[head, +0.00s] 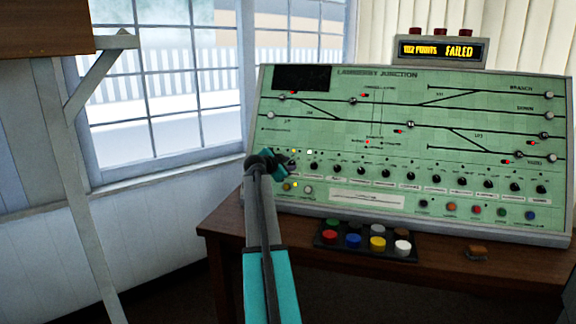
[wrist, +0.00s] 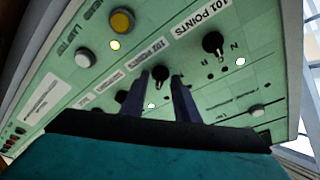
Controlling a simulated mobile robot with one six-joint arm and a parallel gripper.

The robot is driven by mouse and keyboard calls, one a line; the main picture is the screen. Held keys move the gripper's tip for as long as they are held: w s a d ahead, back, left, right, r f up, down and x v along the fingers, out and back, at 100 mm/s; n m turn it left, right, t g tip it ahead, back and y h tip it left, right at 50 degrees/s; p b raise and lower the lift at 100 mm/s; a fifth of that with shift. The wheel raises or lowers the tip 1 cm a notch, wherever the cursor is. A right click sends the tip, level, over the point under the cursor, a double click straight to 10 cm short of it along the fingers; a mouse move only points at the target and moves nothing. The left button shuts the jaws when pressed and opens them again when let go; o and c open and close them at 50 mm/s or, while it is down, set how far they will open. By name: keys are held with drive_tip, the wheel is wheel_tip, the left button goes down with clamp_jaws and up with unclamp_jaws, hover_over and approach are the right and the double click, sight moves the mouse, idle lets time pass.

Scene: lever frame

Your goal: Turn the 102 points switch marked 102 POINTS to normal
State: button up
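The green control panel (head: 345,120) stands upright on a wooden desk, with a row of black rotary switches along its lower part. In the wrist view, a black switch knob (wrist: 160,73) sits beside the label 102 POINTS. My gripper (wrist: 158,92) is open, with its two dark fingers on either side of this knob's lower part in the picture. I cannot tell whether they touch it, nor which way its pointer faces. In the head view, my gripper (head: 270,163) is at the left end of the switch row and hides part of it.
A neighbouring knob (wrist: 213,42) marked 101 POINTS is close by. A yellow button (wrist: 122,21) and a grey one (wrist: 86,58) stick out nearby. A display (head: 438,50) reads 102 POINTS FAILED. A block of coloured buttons (head: 366,240) sits on the desk (head: 232,232).

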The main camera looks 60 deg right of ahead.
clamp_jaws()
drive_tip(key=shift+f+n, duration=0.1)
drive_tip(key=shift+n, duration=0.4)
drive_tip(key=n+t+b, duration=0.1)
drive_tip(key=n, duration=0.2)
drive_tip(key=shift+s, duration=0.15)
drive_tip(key=n+t+p, duration=0.1)
drive_tip(key=n, duration=0.4)
drive_tip(key=shift+s, duration=0.1)
drive_tip(key=n+p, duration=0.2)
drive_tip(key=n+t+p, duration=0.1)
drive_tip(key=n+p, duration=0.1)
drive_tip(key=n+t+p, duration=0.1)
drive_tip(key=n, duration=0.1)
drive_tip(key=shift+s+r+y+p, duration=0.1)
drive_tip(key=shift+r+y+p, duration=0.2)
drive_tip(key=shift+p, duration=0.1)
drive_tip(key=n+p, duration=0.3)
drive_tip(key=p, duration=0.2)
drive_tip(key=shift+s+d+n+t+y+p, duration=0.1)
drive_tip(key=shift+n+t+y+p, duration=0.2)
drive_tip(key=shift+p, duration=0.1)
drive_tip(key=shift+n+p, duration=0.6)
drive_tip(key=shift+p, duration=0.5)
drive_tip(key=shift+f+n+y+p, duration=0.2)
drive_tip(key=shift+n+y+p, duration=0.1)
drive_tip(key=shift+n+p, duration=0.3)
